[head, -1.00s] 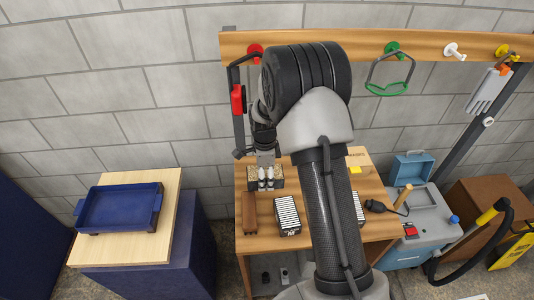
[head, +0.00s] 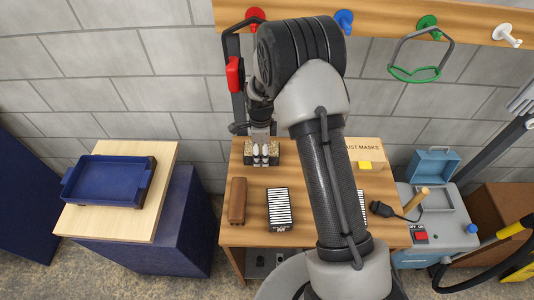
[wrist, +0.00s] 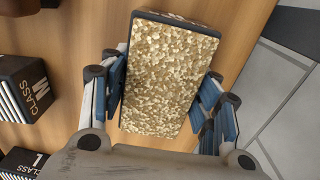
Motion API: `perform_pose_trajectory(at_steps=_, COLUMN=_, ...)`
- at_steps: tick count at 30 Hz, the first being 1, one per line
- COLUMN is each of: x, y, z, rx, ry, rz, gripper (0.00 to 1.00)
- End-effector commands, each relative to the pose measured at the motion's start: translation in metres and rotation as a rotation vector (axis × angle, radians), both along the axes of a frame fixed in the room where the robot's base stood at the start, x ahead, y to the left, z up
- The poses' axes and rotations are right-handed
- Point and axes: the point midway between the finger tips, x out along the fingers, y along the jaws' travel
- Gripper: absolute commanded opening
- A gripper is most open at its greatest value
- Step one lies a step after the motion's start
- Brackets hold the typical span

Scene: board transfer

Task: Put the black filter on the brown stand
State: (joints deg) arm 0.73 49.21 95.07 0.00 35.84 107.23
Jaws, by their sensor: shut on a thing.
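My gripper (wrist: 165,95) is shut on a block (wrist: 168,70) with a gold-speckled face and black edges. The same block (head: 246,154) shows in the head view at the back left of the wooden table; I cannot tell if it is lifted. A black filter with white pleats (head: 280,208) lies in front of it; in the wrist view a black filter (wrist: 25,88) reads "CLASS M". Another, marked "L" (wrist: 20,163), is cut off below it; in the head view it (head: 362,208) is partly behind my arm. A long brown piece, likely the brown stand (head: 237,201), lies left of the pleated filter.
A blue tray (head: 108,204) sits on a pale board to the left, beyond a gap. A dust mask box (head: 363,152) stands at the back right of the table. A dark plug (head: 381,209) and grey-blue machine (head: 436,238) are at the right. Hooks and a rail run above.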

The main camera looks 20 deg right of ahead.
Motion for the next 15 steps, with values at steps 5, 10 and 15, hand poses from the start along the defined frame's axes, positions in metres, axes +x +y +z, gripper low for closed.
perform_pose_trajectory(at_steps=5, x=0.0013, y=0.0013, z=0.0002, rx=0.000, ry=-0.003, rz=-0.001, gripper=0.29)
perform_pose_trajectory(at_steps=10, x=0.0011, y=0.0010, z=-0.0029, rx=0.000, ry=-0.003, rz=-0.001, gripper=0.29)
perform_pose_trajectory(at_steps=15, x=0.0008, y=0.0009, z=-0.0034, rx=0.000, ry=-0.002, rz=-0.001, gripper=0.64)
